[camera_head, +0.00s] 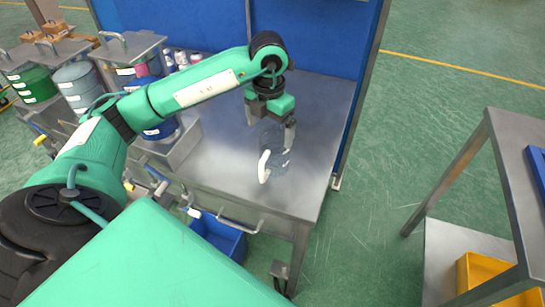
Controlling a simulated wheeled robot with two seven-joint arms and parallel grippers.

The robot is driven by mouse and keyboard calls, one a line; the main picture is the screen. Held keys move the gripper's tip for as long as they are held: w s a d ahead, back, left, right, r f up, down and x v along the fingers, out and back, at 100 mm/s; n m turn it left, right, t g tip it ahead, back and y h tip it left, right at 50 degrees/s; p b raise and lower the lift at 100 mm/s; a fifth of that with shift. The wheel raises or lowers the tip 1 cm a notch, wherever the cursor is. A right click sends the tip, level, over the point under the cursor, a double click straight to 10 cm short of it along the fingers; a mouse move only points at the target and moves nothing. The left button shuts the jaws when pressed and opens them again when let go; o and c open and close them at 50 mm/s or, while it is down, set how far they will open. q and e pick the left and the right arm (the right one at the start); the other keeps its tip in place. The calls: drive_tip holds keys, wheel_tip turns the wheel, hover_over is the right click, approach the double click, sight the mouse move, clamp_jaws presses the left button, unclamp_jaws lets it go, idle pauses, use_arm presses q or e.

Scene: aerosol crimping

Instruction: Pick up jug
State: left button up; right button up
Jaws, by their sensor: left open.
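A clear jug (277,156) with a white handle stands on the grey metal table (225,166), near its right front part. Its handle points toward the front left. My left gripper (270,138) is open just above the jug, with one finger at the left and the other over the jug's right side. The finger on the right overlaps the jug in this view, and I cannot tell whether it touches. The see-through body makes the jug's outline faint. My right gripper is out of view.
Metal stands with coloured drums (78,85) line the left side, and small bottles (181,60) stand at the back. A blue panel (310,35) closes the table's rear. A blue bin (218,236) sits below; another table (513,160) stands at right across open floor.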

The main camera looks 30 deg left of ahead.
sight(272, 149)
use_arm(q)
drive_tip(key=shift+d+f, duration=0.15)
drive_tip(key=shift+f, duration=1.4)
drive_tip(key=f, duration=0.3)
drive_tip(key=f+p, duration=0.1)
drive_tip(key=shift+w+d+f, duration=0.1)
drive_tip(key=shift+d+f, duration=0.05)
drive_tip(key=shift+d, duration=0.1)
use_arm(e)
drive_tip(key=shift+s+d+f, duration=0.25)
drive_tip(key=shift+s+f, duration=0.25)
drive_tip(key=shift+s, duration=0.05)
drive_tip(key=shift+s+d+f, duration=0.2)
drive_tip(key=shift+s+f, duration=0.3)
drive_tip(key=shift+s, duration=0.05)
use_arm(q)
drive_tip(key=shift+c, duration=0.2)
drive_tip(key=c, duration=1)
